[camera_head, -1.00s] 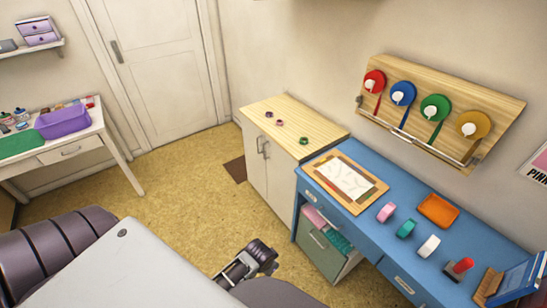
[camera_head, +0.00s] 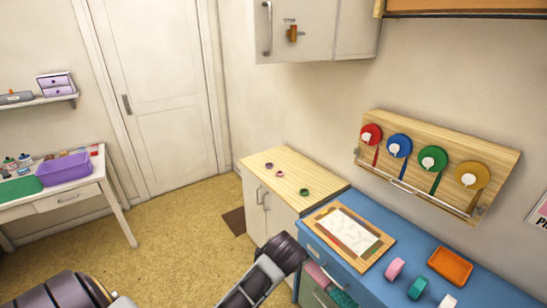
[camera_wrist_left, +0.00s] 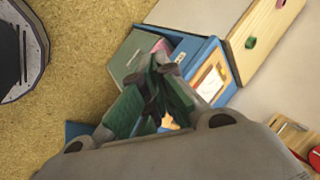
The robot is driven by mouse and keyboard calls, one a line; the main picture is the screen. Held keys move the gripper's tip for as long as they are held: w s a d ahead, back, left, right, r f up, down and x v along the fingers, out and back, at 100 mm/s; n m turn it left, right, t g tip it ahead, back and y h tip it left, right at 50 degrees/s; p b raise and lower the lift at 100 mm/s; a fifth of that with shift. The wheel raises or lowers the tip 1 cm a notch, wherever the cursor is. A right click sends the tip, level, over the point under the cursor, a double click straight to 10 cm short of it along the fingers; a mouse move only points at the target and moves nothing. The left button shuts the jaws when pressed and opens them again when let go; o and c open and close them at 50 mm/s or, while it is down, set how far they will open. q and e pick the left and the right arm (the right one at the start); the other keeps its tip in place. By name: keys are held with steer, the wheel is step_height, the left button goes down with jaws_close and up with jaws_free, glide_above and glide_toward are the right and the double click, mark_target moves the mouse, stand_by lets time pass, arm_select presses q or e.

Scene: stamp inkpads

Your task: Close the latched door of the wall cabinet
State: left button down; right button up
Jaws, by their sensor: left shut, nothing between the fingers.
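The wall cabinet (camera_head: 357,30) is at the top of the head view, its upper part cut off by the frame. Its pale door (camera_head: 318,30) has a long vertical handle (camera_head: 267,28) at the left and a brown latch (camera_head: 292,33) near the middle. I cannot tell whether the door is fully shut or ajar. In the left wrist view my left gripper (camera_wrist_left: 158,85) is shut and empty, in front of the blue desk area and well away from the wall cabinet. My right gripper cannot be made out in either view.
Below the wall cabinet stands a low cabinet (camera_head: 323,178) with several small rings on top. Beside it is a blue desk (camera_head: 430,275) with a framed sheet (camera_head: 350,240) and stamp items. A wooden rack (camera_head: 500,155) hangs above the desk. Open floor (camera_head: 180,230) lies to the left.

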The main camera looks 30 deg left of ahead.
arm_select(q)
steer(key=w+a+r+m+t+y, duration=0.1)
steer(key=w+r+m+y, duration=0.15)
steer(key=w+r, duration=0.45)
steer(key=w+a+r+m+t+y, duration=0.1)
steer(key=w+r+m+y, duration=0.2)
steer(key=r, duration=0.7)
steer(key=w+a+r+m+t+y, duration=0.1)
steer(key=w+r+m+t, duration=0.1)
steer(key=w+r+m, duration=0.5)
step_height(320, 180, up, 28)
steer(key=s+a+m+g+y, duration=0.1)
steer(key=s+a+y, duration=0.1)
steer(key=y, duration=0.5)
steer(key=shift+s+a, duration=0.3)
steer(key=shift+s, duration=0.1)
steer(key=shift+w+a, duration=0.1)
steer(key=shift+a, duration=0.1)
steer(key=p+x, duration=0.3)
steer(key=x, duration=1)
steer(key=shift+a, duration=0.3)
steer(key=shift+w+a+f+m+h, duration=0.1)
steer(key=shift+a+f+m+h, duration=0.15)
steer(key=shift+a+m, duration=0.1)
